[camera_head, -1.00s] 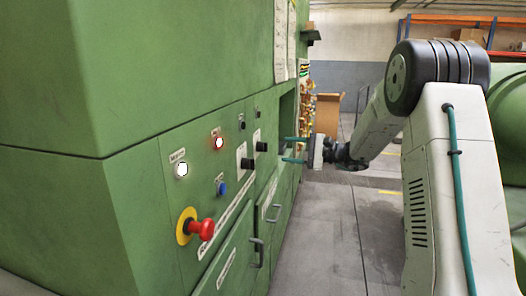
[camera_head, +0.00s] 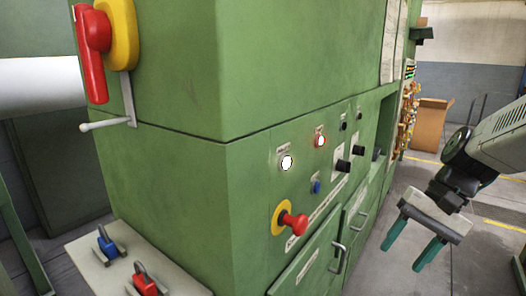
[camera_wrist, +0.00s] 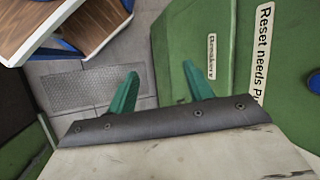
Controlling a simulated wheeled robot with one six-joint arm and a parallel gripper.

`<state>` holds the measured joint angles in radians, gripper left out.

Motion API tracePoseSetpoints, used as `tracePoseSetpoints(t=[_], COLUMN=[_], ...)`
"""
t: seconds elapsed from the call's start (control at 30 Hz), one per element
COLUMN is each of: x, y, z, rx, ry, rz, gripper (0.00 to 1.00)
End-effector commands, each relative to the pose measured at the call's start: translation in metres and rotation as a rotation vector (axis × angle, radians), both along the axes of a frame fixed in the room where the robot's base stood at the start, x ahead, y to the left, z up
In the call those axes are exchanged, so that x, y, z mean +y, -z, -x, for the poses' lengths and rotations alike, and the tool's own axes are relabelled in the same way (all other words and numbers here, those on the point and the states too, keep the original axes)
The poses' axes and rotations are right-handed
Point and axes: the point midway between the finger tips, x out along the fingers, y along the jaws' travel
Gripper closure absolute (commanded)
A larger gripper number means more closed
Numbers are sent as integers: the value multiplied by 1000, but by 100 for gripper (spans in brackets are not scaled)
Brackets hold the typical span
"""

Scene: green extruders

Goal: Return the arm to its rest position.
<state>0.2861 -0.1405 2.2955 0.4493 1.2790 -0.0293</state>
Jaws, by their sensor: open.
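My gripper (camera_head: 412,240) is at the right of the head view, with two teal fingers spread apart and nothing between them. It points downward and left, in front of the green machine (camera_head: 180,185) and apart from its panel. In the wrist view my gripper (camera_wrist: 160,88) is also open and empty. Behind its fingers are the grey floor and a green surface with the labels "Breakers" (camera_wrist: 212,56) and "Reset needs" (camera_wrist: 264,50). Part of my arm shows at the right edge of the head view.
The panel has a red emergency button (camera_head: 294,222) on yellow, a lit white button (camera_head: 287,162), black knobs and drawer handles. A red lever (camera_head: 93,52) is at upper left. Blue and red padlocks sit on a ledge (camera_head: 85,250). A cardboard box (camera_head: 430,125) stands behind.

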Motion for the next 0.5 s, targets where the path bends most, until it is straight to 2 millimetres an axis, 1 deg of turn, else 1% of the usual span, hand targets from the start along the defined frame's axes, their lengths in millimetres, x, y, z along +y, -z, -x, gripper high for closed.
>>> tracePoseSetpoints(t=[0.03, 0.1, 0.2, 0.33, 0.4, 0.5], x=[2, 1, -2, -7, -7, -3], y=[-4, -5, -8, -11, -14, -19], z=[22, 47, 79, 112, 125, 136], rx=[-20, -45, -91, -164, -206, -263], ry=[-55, -124, -215, -315, -355, -388], rz=[68, 159, 279, 406, 450, 478], gripper=[49, 49, 49, 49, 49, 49])
